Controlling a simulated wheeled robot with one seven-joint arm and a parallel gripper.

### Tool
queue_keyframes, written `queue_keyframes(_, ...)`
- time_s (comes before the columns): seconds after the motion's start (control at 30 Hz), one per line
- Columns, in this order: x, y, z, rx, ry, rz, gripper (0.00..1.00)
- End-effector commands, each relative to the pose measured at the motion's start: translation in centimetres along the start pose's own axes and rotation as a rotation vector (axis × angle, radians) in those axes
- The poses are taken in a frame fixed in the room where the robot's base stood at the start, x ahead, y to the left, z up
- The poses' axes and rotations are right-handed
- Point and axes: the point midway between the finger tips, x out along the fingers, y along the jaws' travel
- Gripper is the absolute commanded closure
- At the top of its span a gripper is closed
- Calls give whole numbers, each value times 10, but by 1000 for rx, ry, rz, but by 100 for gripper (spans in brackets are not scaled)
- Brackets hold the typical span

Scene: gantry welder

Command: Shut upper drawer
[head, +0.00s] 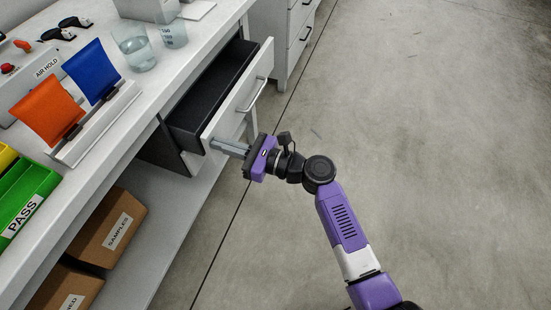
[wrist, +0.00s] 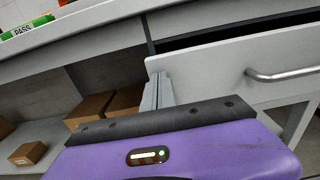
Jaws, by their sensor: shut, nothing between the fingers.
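The upper drawer (head: 243,98) stands open under the white bench top, pulled out to the right, with a dark, empty-looking inside. Its light front panel carries a metal bar handle (head: 252,95), which also shows at the right in the wrist view (wrist: 285,74). My gripper (head: 215,146) is shut and empty. Its fingertips are at the near end of the drawer front, away from the handle. In the wrist view the fingers (wrist: 158,92) reach the left end of the drawer front (wrist: 215,75). I cannot tell whether they touch it.
The bench top (head: 165,85) holds two glass beakers (head: 135,53), an orange and a blue panel in a rack, and a green PASS bin (head: 25,205). Cardboard boxes (head: 110,228) sit on the shelf below. Another drawer cabinet (head: 298,25) stands behind. The floor to the right is clear.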

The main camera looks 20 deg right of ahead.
Motion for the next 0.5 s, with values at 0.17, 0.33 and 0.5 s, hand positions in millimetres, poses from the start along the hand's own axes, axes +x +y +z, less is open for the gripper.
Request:
queue_keyframes(0.17, 52, 1, -2, -2, -1, 5, 100)
queue_keyframes(0.33, 85, 1, -2, -1, -1, 3, 100)
queue_keyframes(0.5, 104, 0, -2, 0, 0, 1, 100)
